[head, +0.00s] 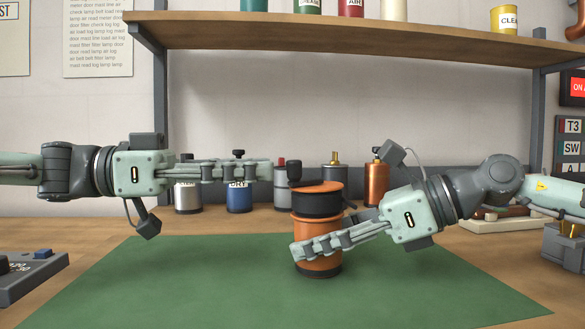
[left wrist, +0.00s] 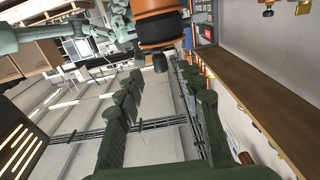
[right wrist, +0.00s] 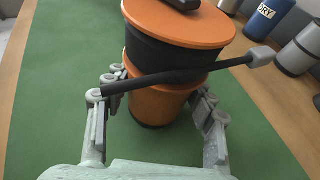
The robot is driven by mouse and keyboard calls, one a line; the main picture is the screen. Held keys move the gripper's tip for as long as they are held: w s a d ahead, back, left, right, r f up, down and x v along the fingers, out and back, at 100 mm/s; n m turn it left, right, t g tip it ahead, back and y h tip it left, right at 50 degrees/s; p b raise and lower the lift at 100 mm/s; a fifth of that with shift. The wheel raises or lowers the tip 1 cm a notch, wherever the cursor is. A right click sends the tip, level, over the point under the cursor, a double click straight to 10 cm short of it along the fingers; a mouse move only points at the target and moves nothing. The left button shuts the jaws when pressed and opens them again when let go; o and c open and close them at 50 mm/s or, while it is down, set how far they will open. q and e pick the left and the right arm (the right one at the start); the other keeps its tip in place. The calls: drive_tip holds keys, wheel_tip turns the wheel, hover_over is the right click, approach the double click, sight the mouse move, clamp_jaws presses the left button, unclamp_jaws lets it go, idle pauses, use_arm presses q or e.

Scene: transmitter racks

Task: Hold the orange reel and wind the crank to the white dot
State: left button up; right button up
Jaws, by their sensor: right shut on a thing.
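The orange reel (head: 317,262) stands upright on the green mat (head: 190,265), with a black band and an orange top disc. A black crank knob (head: 294,170) rises at the left of its top and also shows in the left wrist view (left wrist: 160,62). My right gripper (head: 298,250) is shut around the reel's lower orange body (right wrist: 160,100), a finger on each side. My left gripper (head: 270,169) is level with the knob, just left of it. Its fingers are apart and empty, with the knob near their tips. I cannot see the white dot.
Behind the mat stand a white can (head: 188,198), a blue can (head: 239,196), a grey can (head: 283,185) and a copper bottle (head: 376,184). A wooden shelf (head: 350,38) runs above. A dark control box (head: 32,275) sits at left. The mat's front is clear.

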sight(292, 182)
use_arm(q)
drive_tip(key=x, duration=0.5)
drive_tip(key=shift+w+d, duration=0.15)
drive_tip(key=shift+d, duration=0.15)
drive_tip(key=shift+c, duration=0.6)
clamp_jaws()
